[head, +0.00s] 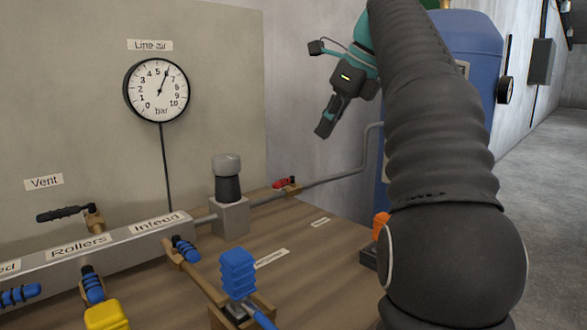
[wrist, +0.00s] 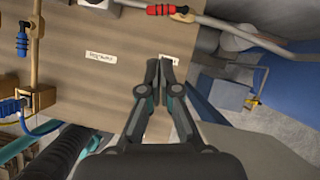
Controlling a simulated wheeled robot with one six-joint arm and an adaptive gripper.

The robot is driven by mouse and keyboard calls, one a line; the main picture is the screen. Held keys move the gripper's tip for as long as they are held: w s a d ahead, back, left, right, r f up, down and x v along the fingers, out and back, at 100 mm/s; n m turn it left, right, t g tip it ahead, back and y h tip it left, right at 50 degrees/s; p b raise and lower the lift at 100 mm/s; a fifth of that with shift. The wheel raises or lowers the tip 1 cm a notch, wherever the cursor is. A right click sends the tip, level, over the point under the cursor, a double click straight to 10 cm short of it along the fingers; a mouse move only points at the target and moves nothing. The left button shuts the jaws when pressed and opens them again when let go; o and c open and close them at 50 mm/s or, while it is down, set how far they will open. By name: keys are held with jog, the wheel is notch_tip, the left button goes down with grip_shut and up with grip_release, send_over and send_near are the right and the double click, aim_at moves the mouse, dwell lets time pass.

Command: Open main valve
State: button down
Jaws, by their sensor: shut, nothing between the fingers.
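The valve with a red handle (head: 283,183) sits on the grey pipe between the block-mounted regulator and the blue tank. No readable label names it as the main valve. Its handle lies roughly along the pipe. In the wrist view the red handle (wrist: 168,9) is at the top edge, beyond my fingertips.
The Line air gauge (head: 157,90) reads between 5 and 6 bar. The grey manifold (head: 130,243) carries several blue-handled valves, and a black Vent handle (head: 62,213) stands behind it. The grey regulator (head: 228,180) stands left of the red valve. The blue tank (head: 470,50) is behind my arm.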

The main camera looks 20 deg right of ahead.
jog(key=b, duration=0.2)
send_near(284, 185)
notch_tip(284, 185, down, 3)
jog(key=w+a+f, duration=0.1)
jog(key=w+f, duration=0.1)
jog(key=shift+w+a+f, duration=0.2)
jog(key=shift+a+f, duration=0.2)
